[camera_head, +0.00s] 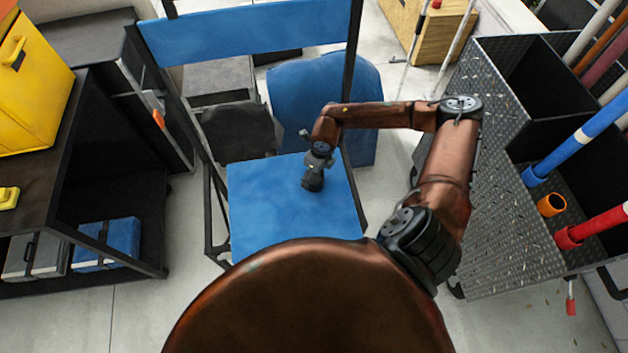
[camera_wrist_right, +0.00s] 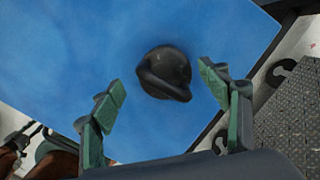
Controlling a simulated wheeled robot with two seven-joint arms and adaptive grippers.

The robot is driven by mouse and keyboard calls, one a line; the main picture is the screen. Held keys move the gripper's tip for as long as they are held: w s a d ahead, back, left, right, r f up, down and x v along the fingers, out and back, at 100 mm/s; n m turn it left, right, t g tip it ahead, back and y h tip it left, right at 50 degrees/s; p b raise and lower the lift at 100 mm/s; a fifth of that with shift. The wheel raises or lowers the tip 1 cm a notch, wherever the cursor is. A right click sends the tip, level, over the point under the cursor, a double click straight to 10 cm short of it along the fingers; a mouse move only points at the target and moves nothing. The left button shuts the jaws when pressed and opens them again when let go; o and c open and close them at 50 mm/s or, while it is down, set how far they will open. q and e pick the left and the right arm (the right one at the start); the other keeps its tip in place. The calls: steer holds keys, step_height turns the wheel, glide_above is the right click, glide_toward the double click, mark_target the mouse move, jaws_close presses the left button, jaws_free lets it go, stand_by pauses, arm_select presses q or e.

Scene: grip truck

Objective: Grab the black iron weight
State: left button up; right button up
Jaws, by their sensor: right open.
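The black iron weight (camera_wrist_right: 165,72) sits on the blue seat of a chair (camera_head: 270,210). In the right wrist view it is a round dark shape with a handle across its near side. My right gripper (camera_wrist_right: 160,88) is open, with its green-padded fingers on either side of the weight's near part and a gap to each finger. In the head view my right gripper (camera_head: 316,163) hangs over the seat, just above the weight (camera_head: 312,183), and partly covers it. My left gripper is not in view.
The chair has a blue backrest (camera_head: 250,35) and black legs. At the right stands a dark metal rack (camera_head: 505,200) with coloured poles. At the left is a dark workbench (camera_head: 50,140) with a yellow box (camera_head: 30,85). The seat around the weight is clear.

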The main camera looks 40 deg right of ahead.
mark_target(315, 176)
steer(key=f, duration=0.5)
steer(key=shift+w+d+p, duration=0.2)
steer(key=shift+d+p, duration=0.05)
steer(key=shift+p, duration=0.05)
steer(key=shift+c, duration=0.3)
jaws_close()
steer(key=shift+w+r, duration=0.1)
stand_by(0.4)
